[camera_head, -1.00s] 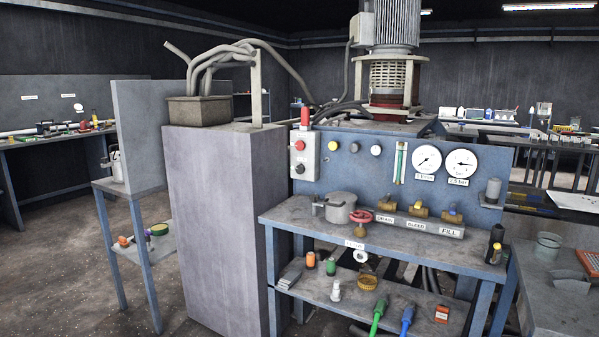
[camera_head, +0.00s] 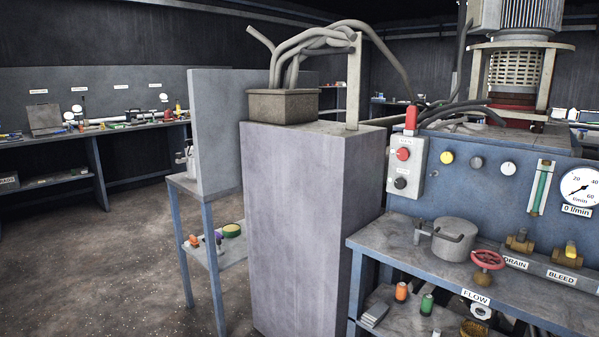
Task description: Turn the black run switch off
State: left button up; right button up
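The black run switch (camera_head: 400,183) is a round dark knob low on a pale grey switch box (camera_head: 418,178). The box is fixed at the left end of the blue panel (camera_head: 455,190). A red button (camera_head: 403,154) sits above the knob, and a red lamp-like piece (camera_head: 411,117) stands on top of the box. The knob's exact setting is too small to read. Neither of my grippers is in the head view.
A tall grey cabinet (camera_head: 300,220) stands left of the switch box. The panel's bench (camera_head: 390,247) juts out below, holding a lidded pot (camera_head: 452,238) and a red valve wheel (camera_head: 488,260). Open floor (camera_head: 120,270) lies at the left.

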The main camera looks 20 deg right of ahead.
aim_at(399, 183)
jog(key=u, duration=0.35)
jog(key=i, duration=1.85)
jog(key=z, duration=1)
jog(key=i, duration=1.1)
jog(key=z, duration=0.9)
